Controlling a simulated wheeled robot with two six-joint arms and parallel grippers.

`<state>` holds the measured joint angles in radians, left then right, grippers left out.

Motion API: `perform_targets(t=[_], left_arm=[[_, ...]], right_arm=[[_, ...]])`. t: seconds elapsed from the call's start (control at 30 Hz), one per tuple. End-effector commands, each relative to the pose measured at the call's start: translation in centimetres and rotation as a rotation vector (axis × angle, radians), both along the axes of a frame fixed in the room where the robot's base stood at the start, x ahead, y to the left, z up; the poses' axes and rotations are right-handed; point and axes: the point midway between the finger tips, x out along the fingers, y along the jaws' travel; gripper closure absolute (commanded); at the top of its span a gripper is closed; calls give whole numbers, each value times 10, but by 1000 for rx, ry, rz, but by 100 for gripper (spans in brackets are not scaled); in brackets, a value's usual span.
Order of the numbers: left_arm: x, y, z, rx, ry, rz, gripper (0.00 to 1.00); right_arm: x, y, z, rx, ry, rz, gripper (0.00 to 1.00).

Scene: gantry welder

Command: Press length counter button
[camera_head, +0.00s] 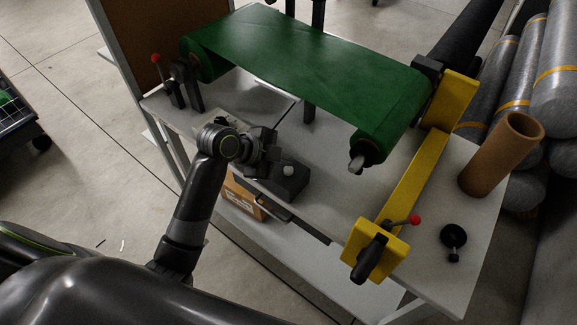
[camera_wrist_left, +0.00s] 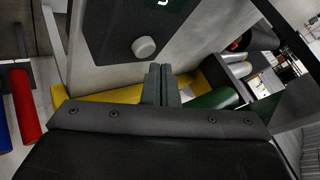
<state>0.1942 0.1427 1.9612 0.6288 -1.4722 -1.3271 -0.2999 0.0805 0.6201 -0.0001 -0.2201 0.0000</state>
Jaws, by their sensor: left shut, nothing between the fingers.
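The length counter (camera_head: 287,184) is a dark box on the white table, with a pale round button (camera_head: 288,170) on top. In the left wrist view the dark counter (camera_wrist_left: 112,30) shows the same light grey button (camera_wrist_left: 144,47) and part of a lit green display (camera_wrist_left: 163,4). My left gripper (camera_head: 268,163) is just left of the button in the head view, close to the counter. In the left wrist view its fingers (camera_wrist_left: 161,80) are together and empty, below and slightly right of the button. Contact with the button does not show. My right gripper is not in view.
A green sheet (camera_head: 310,70) on rollers spans the table behind the counter. A yellow arm (camera_head: 415,175) with a red-tipped lever, a brown tube (camera_head: 500,155) and a small black part (camera_head: 453,236) are to the right. A cardboard box (camera_head: 243,197) sits below the tabletop.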

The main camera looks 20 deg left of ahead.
Motion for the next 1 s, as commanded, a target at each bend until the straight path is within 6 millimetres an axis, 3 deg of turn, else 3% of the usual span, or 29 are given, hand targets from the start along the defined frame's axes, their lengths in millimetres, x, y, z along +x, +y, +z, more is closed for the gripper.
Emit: perform_targets(t=[0.17, 0.7, 1.0], left_arm=[[0, 0, 5, 0, 0, 0, 100], [0, 0, 59, 0, -1, 0, 100], [0, 0, 60, 0, 0, 0, 100]], right_arm=[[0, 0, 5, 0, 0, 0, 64], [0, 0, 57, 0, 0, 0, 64], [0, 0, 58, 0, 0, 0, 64]])
